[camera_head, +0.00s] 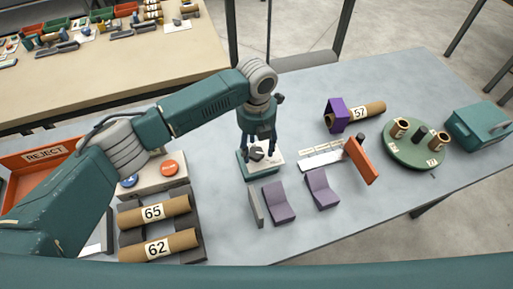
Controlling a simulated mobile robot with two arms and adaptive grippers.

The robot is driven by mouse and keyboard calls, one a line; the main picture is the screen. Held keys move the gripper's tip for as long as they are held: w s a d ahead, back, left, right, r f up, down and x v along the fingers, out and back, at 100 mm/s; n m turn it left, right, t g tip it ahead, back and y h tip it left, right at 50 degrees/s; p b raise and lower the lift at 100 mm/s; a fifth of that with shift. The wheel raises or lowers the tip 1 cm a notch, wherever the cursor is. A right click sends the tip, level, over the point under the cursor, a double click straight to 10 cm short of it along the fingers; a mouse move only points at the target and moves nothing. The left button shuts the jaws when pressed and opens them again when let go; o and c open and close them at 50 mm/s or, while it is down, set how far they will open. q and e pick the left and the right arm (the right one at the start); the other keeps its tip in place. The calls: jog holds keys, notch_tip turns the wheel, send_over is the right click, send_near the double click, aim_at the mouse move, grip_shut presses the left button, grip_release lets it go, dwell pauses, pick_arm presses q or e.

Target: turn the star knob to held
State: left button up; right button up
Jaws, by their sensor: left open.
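The dark star knob (257,154) sits on a small teal box with a pale top plate (275,163), near the middle of the table. The knob is small and partly hidden by my gripper; its pointing direction and the plate's markings cannot be read. My left gripper (258,149) points down over the knob, its fingers open, one on either side of it. Whether the fingers touch the knob cannot be told. My right gripper is not in view.
Purple angled supports (279,203) stand in front of the knob box. Tubes marked 65 (154,211) and 62 (158,246), a button box (155,179) and a REJECT tray (35,165) lie left. An orange lever plate (362,161) and round green tray (413,157) stand right.

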aim_at(256, 152)
pick_arm(q)
notch_tip(256, 152, up, 11)
dwell(0.3)
dwell(0.5)
